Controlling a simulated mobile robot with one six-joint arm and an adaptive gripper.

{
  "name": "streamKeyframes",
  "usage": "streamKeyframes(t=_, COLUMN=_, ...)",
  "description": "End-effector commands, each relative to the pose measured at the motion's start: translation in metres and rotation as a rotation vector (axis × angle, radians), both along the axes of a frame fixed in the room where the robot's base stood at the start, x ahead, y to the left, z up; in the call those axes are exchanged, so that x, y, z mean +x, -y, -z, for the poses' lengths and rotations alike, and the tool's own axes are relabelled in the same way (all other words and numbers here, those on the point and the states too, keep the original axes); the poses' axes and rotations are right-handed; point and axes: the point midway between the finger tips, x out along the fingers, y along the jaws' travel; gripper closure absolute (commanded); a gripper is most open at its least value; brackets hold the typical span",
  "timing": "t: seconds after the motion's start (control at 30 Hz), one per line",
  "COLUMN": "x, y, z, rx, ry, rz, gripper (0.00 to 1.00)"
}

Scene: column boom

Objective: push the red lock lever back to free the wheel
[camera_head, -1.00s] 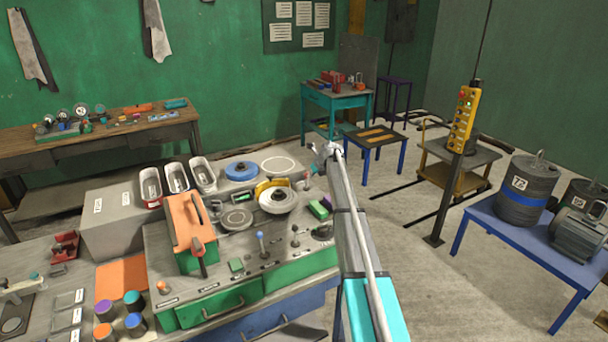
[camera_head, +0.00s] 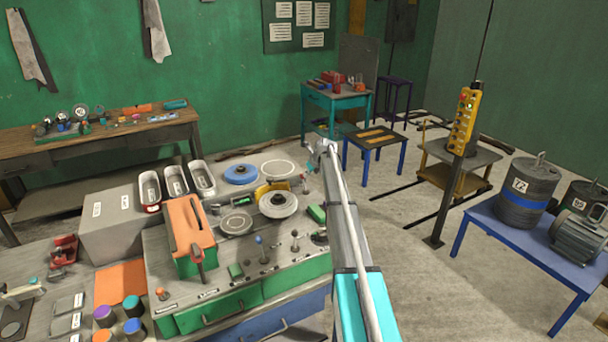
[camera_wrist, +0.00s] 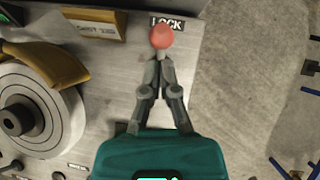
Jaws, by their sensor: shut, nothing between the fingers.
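The red lock lever shows as a round red knob (camera_wrist: 162,36) in the wrist view, just below a LOCK label (camera_wrist: 167,22). My gripper (camera_wrist: 161,56) is shut and empty. Its fingertips are right at the near side of the knob; I cannot tell whether they touch it. The lever's shaft is hidden. The wheel (camera_wrist: 62,122) is a pale disc with a dark hub, left of my gripper. In the head view the wheel (camera_head: 279,208) lies on the bench, and my gripper is small beside it, to its right.
A yellow guard (camera_wrist: 50,52) curves over the wheel, and a yellow labelled block (camera_wrist: 93,22) lies left of the knob. The bench edge is just right of my gripper, with open floor beyond.

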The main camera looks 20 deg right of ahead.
Motion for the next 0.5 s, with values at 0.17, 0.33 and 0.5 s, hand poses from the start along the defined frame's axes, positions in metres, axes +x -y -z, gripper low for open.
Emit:
streamKeyframes(t=0.17, x=0.007, y=-0.001, z=0.000, rx=0.000, ry=0.000, rz=0.000, gripper=1.00)
streamKeyframes(t=0.33, x=0.016, y=-0.006, z=0.001, rx=0.000, ry=0.000, rz=-0.006, gripper=1.00)
streamKeyframes(t=0.5, x=0.023, y=-0.011, z=0.001, rx=0.000, ry=0.000, rz=-0.009, gripper=1.00)
